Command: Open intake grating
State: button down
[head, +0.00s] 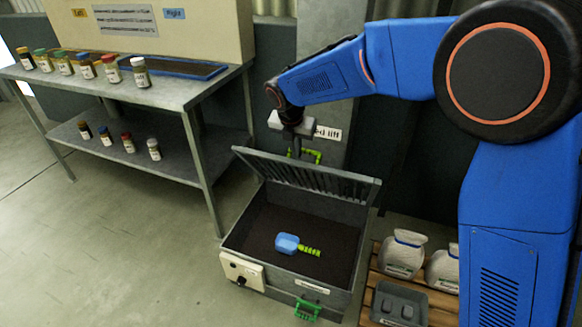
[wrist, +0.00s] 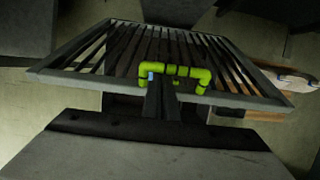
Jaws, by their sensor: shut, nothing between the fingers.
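The intake grating (head: 305,177) is a dark slatted frame, raised along the back of a grey intake box (head: 287,277), whose top is uncovered. In the wrist view the grating (wrist: 110,55) spreads out in front of my gripper (wrist: 160,90). A bright green handle (wrist: 200,72) arches over the grating's near edge, right at my fingertips. Part of this handle (head: 316,155) also shows in the head view, behind the raised edge. My gripper (head: 293,146) points down there, shut and empty. Whether the fingers touch the handle is not clear.
Inside the box, a blue scoop (head: 287,243) with a green grip lies on dark material. A second green handle (head: 307,310) is on the box front. A metal table (head: 190,94) with jars stands left. Sacks (head: 404,254) and a grey tray (head: 399,302) rest on a pallet at right.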

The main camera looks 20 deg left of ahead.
jog(key=w+r+g, duration=0.2)
jog(key=w+r, duration=0.2)
jog(key=w, duration=0.8)
jog(key=shift+d, duration=0.45)
jog(key=shift+r, duration=0.2)
